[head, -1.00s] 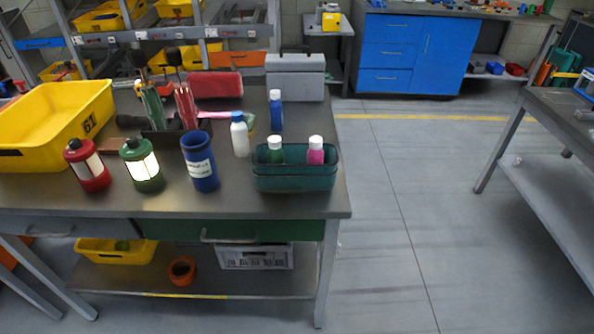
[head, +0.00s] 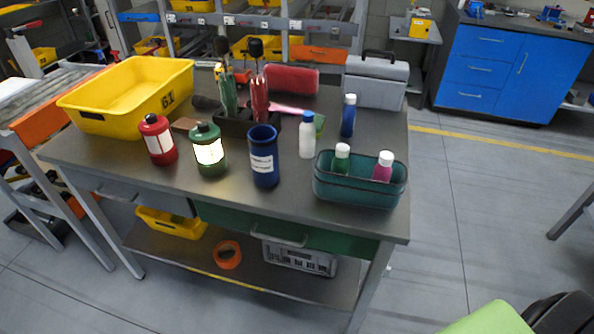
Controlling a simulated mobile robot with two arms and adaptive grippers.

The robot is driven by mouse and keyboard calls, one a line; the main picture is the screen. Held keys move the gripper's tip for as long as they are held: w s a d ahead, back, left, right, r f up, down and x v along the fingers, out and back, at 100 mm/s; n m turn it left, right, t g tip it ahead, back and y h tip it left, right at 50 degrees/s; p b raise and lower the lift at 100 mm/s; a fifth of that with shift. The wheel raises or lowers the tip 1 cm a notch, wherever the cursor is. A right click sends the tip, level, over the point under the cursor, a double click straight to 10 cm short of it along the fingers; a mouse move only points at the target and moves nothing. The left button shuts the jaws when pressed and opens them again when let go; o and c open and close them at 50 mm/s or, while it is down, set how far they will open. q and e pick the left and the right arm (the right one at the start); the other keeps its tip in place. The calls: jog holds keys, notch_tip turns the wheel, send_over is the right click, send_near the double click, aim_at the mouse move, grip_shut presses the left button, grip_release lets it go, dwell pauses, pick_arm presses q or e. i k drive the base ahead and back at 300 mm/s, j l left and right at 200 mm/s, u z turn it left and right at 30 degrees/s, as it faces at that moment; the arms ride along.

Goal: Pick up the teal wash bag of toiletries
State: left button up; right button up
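The teal wash bag (head: 358,193) is an open-topped, box-like holder with rounded corners. It stands upright on the right part of the grey workbench, near its front right corner. A green bottle with a white cap (head: 341,160) and a pink bottle with a white cap (head: 383,167) stick up out of it. The lower parts of both bottles are hidden by its wall. Neither of my grippers shows in the head view, and nothing touches the bag.
Left of the bag on the workbench (head: 110,158) are a blue cup (head: 264,157), a white bottle (head: 306,136), green and red lanterns and a yellow bin (head: 130,92). A blue bottle (head: 348,116) and grey case (head: 376,80) stand behind.

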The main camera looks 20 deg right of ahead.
aim_at(358, 188)
jog(key=l+u, duration=0.2)
jog(key=l, duration=0.3)
jog(key=i+l+u, duration=0.2)
jog(key=l, duration=0.35)
jog(key=k+l+u, duration=0.2)
jog(key=l, duration=0.3)
jog(key=l+u, duration=0.25)
jog(key=l, duration=0.25)
jog(key=l+u, duration=0.2)
jog(key=l, duration=0.35)
jog(key=k+l+u, duration=0.2)
jog(key=l, duration=0.25)
